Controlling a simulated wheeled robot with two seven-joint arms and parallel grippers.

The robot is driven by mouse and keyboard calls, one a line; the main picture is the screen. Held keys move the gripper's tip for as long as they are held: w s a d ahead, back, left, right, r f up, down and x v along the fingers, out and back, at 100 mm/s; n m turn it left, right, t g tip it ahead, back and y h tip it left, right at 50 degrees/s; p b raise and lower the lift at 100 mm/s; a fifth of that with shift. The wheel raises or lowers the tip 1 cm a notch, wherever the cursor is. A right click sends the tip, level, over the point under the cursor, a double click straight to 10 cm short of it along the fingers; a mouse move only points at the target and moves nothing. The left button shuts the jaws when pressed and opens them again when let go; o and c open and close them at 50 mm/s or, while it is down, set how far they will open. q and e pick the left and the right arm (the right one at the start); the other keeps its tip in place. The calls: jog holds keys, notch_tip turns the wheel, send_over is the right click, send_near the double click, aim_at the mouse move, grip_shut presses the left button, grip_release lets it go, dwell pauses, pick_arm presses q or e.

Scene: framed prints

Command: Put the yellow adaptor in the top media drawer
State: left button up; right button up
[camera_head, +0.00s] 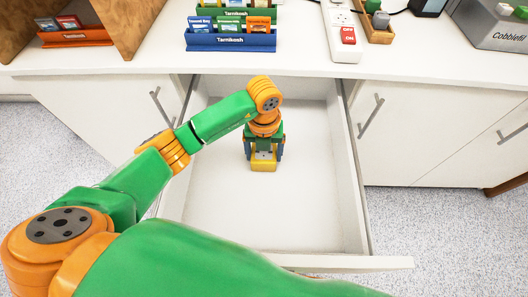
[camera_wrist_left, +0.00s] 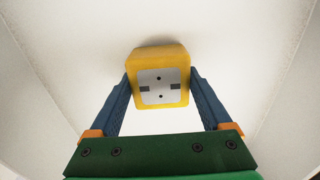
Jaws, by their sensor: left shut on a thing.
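The yellow adaptor (camera_head: 263,164) has a pale socket face with two dark holes, which shows in the left wrist view (camera_wrist_left: 160,88). My left gripper (camera_head: 265,150) is shut on it, with one blue finger on each side. The gripper points down inside the open, otherwise empty top drawer (camera_head: 210,205). The adaptor is over or on the white drawer floor. I cannot tell if it touches the floor. My right gripper is not in view.
The white counter (camera_head: 120,60) runs above the drawer. On it are a blue card holder (camera_head: 231,41), a white power strip (camera_head: 341,30), a wooden tray (camera_head: 376,28) and a grey box (camera_head: 495,28). Closed cabinet doors flank the drawer. The drawer's front panel (camera_head: 340,262) is nearest me.

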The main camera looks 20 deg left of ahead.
aim_at(264, 153)
pick_arm(q)
jog(key=shift+f, duration=0.15)
jog(key=o, duration=1.5)
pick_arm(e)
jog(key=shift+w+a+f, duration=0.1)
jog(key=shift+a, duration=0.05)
pick_arm(q)
notch_tip(264, 153, up, 12)
jog(key=p, duration=0.2)
jog(key=shift+r+p, duration=0.25)
jog(key=shift+p, duration=0.15)
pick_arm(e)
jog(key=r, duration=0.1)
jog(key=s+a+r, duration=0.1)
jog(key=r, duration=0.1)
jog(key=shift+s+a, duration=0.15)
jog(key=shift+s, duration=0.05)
